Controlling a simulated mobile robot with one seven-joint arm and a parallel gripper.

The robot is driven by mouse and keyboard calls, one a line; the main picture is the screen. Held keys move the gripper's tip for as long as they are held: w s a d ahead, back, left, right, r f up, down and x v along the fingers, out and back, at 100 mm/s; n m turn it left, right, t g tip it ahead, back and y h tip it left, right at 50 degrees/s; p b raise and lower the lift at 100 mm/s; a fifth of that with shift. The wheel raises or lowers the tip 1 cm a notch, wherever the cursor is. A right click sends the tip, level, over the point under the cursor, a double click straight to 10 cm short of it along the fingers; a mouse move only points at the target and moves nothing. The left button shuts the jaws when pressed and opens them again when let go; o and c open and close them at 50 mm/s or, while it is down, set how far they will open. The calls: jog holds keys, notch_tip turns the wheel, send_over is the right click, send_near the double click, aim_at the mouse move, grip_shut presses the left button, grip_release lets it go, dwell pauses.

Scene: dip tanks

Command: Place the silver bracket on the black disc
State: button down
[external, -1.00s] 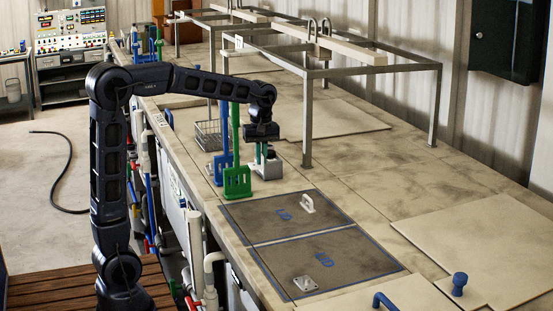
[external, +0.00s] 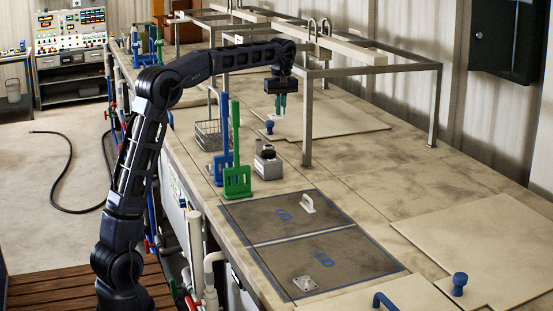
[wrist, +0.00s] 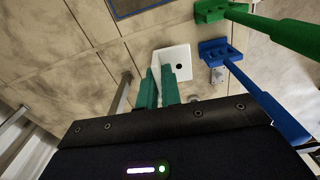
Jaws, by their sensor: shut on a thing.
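My gripper (external: 280,116) is raised above the worktop near the frame's left legs. Its green fingers (wrist: 160,85) are shut on the silver bracket (wrist: 182,62), a pale angled plate with a small dark hole. One plate stands between the fingers and the holed plate reaches out to the right in the wrist view. A dark round part, seemingly the black disc (external: 267,155), sits on a pale block (external: 269,168) right of the green rack. The gripper is beyond and above it, apart from it.
The green rack (external: 237,182) and blue rack (external: 222,165) stand upright left of the block. A wire basket (external: 208,134) is behind them. A metal frame (external: 307,120) stands close on the right.

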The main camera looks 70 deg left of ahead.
notch_tip(320, 180, up, 2)
send_over(273, 151)
jog(key=shift+n, duration=0.4)
notch_tip(273, 151, down, 20)
jog(key=shift+r, duration=0.1)
jog(key=shift+f, duration=0.2)
jog(key=c, duration=1.6)
grip_release()
jog(key=shift+a, duration=0.1)
notch_tip(273, 151, up, 12)
jog(key=shift+r, duration=0.15)
